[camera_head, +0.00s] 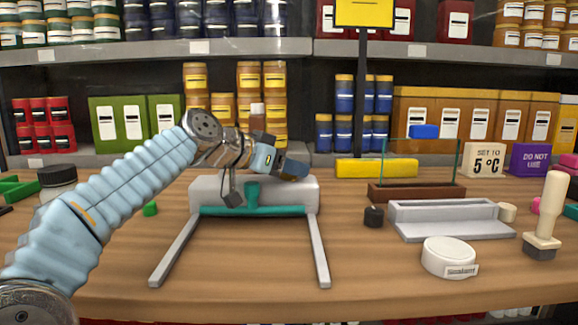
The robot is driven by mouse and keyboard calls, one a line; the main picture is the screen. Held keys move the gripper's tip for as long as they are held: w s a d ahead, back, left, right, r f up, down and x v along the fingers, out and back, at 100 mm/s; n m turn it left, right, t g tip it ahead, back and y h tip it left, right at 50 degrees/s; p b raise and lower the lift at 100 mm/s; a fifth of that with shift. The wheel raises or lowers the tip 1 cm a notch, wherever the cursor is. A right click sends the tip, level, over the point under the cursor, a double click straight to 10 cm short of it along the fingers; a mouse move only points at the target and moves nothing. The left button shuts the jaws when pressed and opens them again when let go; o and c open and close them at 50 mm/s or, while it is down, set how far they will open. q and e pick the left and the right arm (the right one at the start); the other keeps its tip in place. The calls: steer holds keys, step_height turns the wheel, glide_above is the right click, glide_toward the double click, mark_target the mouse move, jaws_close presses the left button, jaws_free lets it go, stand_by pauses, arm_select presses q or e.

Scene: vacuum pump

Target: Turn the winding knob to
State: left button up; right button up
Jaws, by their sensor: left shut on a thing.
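A grey device (305,190) with two long splayed legs stands on the wooden table. A teal bar (285,211) runs along its front, and a teal upright piece (252,193) that looks like the winding knob rises at its middle. My left gripper (245,183) reaches over the device from the left. One dark finger hangs just left of the teal piece, and a dark block (291,166) shows at the right end of the hand. It is shut at the knob, but the hand hides much of the contact. My right gripper is not in view.
A grey tray (450,229), a round white labelled pot (448,257) and an upright cream-handled tool (545,215) stand to the right. A small dark block (373,216) is nearer the device. The table in front of the device is clear.

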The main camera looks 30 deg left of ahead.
arm_select(q)
steer(key=o, duration=1)
steer(key=shift+c, duration=0.2)
steer(key=v, duration=1.3)
steer(key=shift+s+a, duration=0.2)
steer(key=shift+s, duration=0.15)
